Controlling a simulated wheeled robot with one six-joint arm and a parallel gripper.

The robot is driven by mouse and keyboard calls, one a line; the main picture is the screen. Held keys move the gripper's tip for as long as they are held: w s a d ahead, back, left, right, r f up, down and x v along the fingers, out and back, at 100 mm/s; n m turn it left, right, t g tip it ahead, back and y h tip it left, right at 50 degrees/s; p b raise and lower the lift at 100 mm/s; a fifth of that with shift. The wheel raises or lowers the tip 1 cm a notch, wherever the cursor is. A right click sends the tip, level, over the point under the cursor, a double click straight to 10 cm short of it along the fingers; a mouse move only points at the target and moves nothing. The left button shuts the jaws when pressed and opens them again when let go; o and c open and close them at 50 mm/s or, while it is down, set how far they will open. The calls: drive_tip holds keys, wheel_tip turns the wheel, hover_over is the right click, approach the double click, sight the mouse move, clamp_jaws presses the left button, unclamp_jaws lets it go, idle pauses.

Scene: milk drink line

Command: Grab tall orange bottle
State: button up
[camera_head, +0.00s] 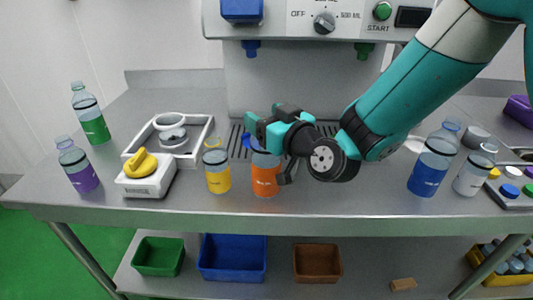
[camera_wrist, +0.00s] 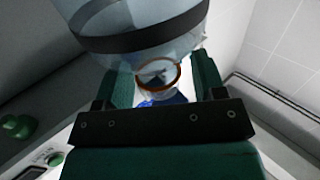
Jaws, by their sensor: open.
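The tall orange bottle (camera_head: 265,180) stands upright near the front edge of the counter, in front of the machine's drip grille. Its upper part is partly hidden by my gripper (camera_head: 264,126), which is at the bottle's top, coming in from the right. In the wrist view, a clear bottle (camera_wrist: 140,38) with a dark band and an orange-brown ring at its mouth fills the space ahead of the two green fingers (camera_wrist: 163,78). The fingers are apart on either side of the bottle's neck. Whether they touch it cannot be told.
A shorter yellow bottle (camera_head: 217,175) stands close on the left. A blue bottle (camera_head: 430,165) and a clear bottle (camera_head: 473,173) stand to the right. The machine (camera_head: 345,18) is behind.

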drive_tip(key=shift+p+x, duration=0.35)
drive_tip(key=shift+x, duration=0.6)
drive_tip(key=shift+r, duration=0.1)
clamp_jaws()
